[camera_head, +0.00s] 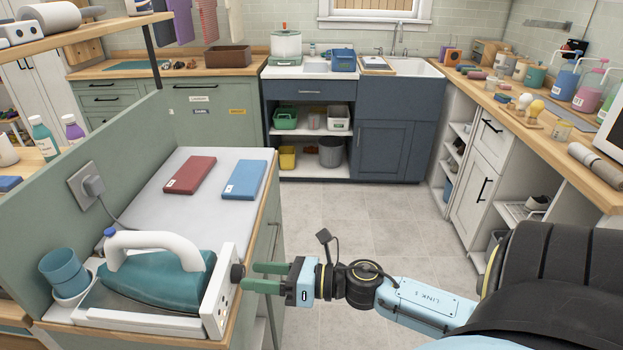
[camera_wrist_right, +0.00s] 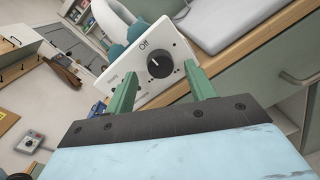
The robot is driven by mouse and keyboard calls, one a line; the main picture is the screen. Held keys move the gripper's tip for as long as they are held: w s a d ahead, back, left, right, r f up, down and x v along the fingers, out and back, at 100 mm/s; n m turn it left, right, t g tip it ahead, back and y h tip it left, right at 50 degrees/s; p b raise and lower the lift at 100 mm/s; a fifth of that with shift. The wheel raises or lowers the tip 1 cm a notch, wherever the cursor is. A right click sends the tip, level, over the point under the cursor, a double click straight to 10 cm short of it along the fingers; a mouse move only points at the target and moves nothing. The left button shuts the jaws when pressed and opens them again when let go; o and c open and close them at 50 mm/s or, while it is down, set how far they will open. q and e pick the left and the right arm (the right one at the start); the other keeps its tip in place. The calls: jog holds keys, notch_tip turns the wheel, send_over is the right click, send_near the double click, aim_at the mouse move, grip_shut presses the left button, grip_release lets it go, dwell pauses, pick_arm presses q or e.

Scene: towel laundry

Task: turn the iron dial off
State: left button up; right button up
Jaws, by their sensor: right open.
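The teal iron (camera_head: 160,275) with a white handle rests on its stand at the counter's near end. The stand's white control panel (camera_head: 217,300) faces right and carries the black dial (camera_head: 237,272). In the right wrist view the dial (camera_wrist_right: 160,64) sits on the panel (camera_wrist_right: 125,70), near the word "Off"; I cannot tell exactly where it points. My right gripper (camera_head: 250,277) is open, its green fingers directed at the dial. In the wrist view the fingertips (camera_wrist_right: 158,80) lie either side of and just below the dial; contact is not clear. My left gripper is not in view.
A blue cup (camera_head: 63,272) stands left of the iron. A red book (camera_head: 190,174) and a blue book (camera_head: 244,179) lie on the white ironing surface (camera_head: 200,210). A plug sits in the wall outlet (camera_head: 85,188). The tiled floor (camera_head: 345,215) beyond my arm is clear.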

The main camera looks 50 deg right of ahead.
jog(key=b+v, duration=0.1)
jog(key=v, duration=1)
jog(key=shift+s, duration=0.25)
jog(key=shift+d+f, duration=0.1)
jog(key=shift+f, duration=0.05)
jog(key=s+d+f+m+h, duration=0.1)
jog(key=d+f+m+h, duration=0.15)
jog(key=f+m, duration=0.55)
jog(key=s+d+f+m+g+h, duration=0.15)
jog(key=f+m+h, duration=0.35)
jog(key=f, duration=0.5)
jog(key=d+f+m+h, duration=0.2)
jog(key=f+m+h, duration=0.1)
jog(key=f+m, duration=0.55)
jog(key=s+a+f+m+g, duration=0.3)
jog(key=s+f+m, duration=0.15)
jog(key=f, duration=0.35)
jog(key=s+a+f+m+g, duration=0.2)
jog(key=s+f+m+g, duration=0.1)
jog(key=s+f, duration=0.35)
jog(key=s+a+f+m+g, duration=0.5)
jog(key=s+a+f, duration=0.3)
jog(key=s, duration=0.5)
jog(key=shift+a+f+m+g, duration=0.35)
jog(key=shift+a+f+m, duration=0.1)
jog(key=shift+m, duration=0.25)
